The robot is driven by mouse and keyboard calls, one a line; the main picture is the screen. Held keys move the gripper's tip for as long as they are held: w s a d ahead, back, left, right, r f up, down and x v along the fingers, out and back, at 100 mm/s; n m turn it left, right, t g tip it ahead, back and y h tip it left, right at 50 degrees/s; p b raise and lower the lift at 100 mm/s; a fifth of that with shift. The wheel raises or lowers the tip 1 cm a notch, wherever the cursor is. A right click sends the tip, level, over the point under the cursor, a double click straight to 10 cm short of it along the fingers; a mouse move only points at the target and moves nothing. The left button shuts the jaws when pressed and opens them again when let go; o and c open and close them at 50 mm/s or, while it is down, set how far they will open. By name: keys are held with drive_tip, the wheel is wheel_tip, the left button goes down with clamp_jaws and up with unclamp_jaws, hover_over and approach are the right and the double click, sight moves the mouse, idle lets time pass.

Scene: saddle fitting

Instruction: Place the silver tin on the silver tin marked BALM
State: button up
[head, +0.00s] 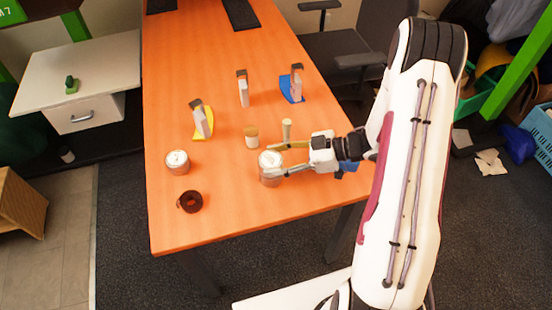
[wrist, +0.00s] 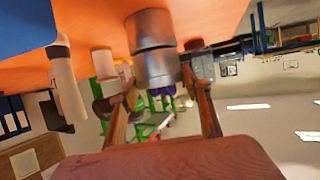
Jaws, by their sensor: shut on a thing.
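Two silver tins appear stacked near the table's front right, in front of my gripper. My gripper (head: 275,159) is shut on the upper silver tin (head: 270,159), whose pale lid faces up; it also shows between the fingers in the wrist view (wrist: 157,70). The lower silver tin (wrist: 149,29) stands on the table directly under it. The two seem to touch, slightly offset sideways, with a dark seam between them. Another silver tin (head: 177,162) with a pale, marked lid stands to the left. No lid marking is legible, so I cannot tell which reads BALM.
A dark brown round cup (head: 190,202) is at the front left. A small white jar (head: 252,141) and a pale cylinder (head: 287,130) stand close behind my gripper. Upright items stand farther back with yellow (head: 207,127) and blue (head: 291,91) pieces. The orange table (head: 225,222) is clear in front.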

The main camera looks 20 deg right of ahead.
drive_tip(key=shift+f, duration=0.15)
drive_tip(key=o, duration=1.2)
drive_tip(key=shift+o, duration=0.2)
drive_tip(key=shift+d+r, duration=0.15)
drive_tip(key=shift+r, duration=0.05)
drive_tip(key=v, duration=1.1)
drive_tip(key=shift+d, duration=0.3)
drive_tip(key=shift+s+r, duration=0.1)
drive_tip(key=shift+s, duration=0.05)
